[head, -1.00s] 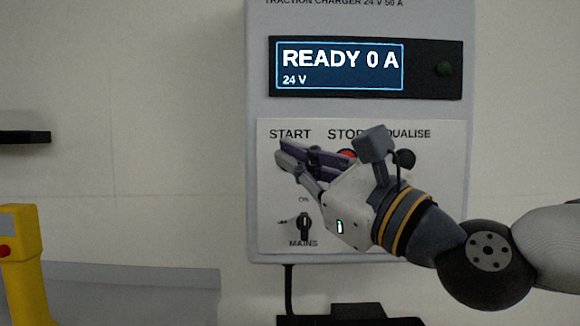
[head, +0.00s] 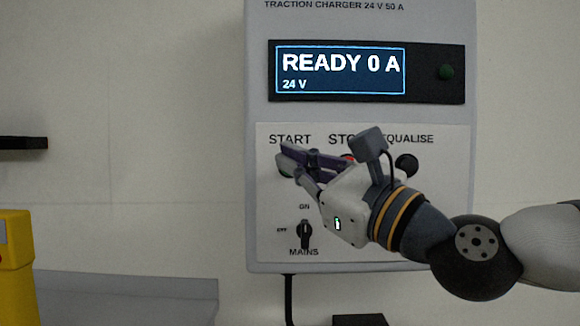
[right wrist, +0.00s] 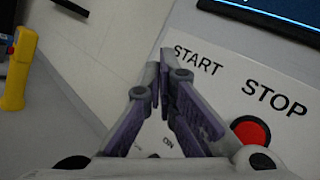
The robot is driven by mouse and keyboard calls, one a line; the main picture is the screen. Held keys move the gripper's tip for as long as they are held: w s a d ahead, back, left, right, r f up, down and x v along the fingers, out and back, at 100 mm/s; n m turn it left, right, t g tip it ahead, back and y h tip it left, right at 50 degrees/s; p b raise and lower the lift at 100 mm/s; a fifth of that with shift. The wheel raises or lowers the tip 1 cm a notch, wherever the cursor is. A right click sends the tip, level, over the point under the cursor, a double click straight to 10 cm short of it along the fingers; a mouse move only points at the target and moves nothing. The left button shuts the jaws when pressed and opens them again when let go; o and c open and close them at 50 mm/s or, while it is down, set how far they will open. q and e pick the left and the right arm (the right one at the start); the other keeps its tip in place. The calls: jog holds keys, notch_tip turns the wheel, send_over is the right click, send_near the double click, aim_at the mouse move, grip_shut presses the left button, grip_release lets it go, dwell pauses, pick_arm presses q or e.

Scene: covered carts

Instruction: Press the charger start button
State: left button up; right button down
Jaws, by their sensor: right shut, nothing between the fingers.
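The charger (head: 360,20) is a grey wall box whose display (head: 340,70) reads READY 0 A, 24 V. Below it is a white panel (head: 440,220) with a START label (head: 290,140). A sliver of a green start button (head: 285,172) seems to show under my right gripper's fingertips; the rest is hidden. My right gripper (head: 284,158) is shut and empty, its tips just below the START label. In the right wrist view the shut fingertips (right wrist: 159,70) are beside the START label (right wrist: 197,60), and the button is hidden. I cannot tell whether they touch it. My left gripper is not in view.
The red stop button (head: 348,158) is partly behind my right gripper and shows clearly in the right wrist view (right wrist: 252,132). A black equalise button (head: 406,165) is at its right. The mains switch (head: 304,232) is below. A yellow object (head: 15,265) stands at far left.

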jog(key=shift+w, duration=0.1)
dwell(0.7)
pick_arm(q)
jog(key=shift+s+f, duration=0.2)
pick_arm(e)
jog(key=shift+w, duration=0.35)
pick_arm(q)
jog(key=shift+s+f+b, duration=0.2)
jog(key=shift+b, duration=0.15)
pick_arm(e)
jog(key=shift+w, duration=0.45)
jog(key=shift+s, duration=0.1)
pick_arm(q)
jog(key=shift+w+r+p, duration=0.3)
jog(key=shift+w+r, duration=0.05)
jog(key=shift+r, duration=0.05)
pick_arm(e)
jog(key=shift+s, duration=0.8)
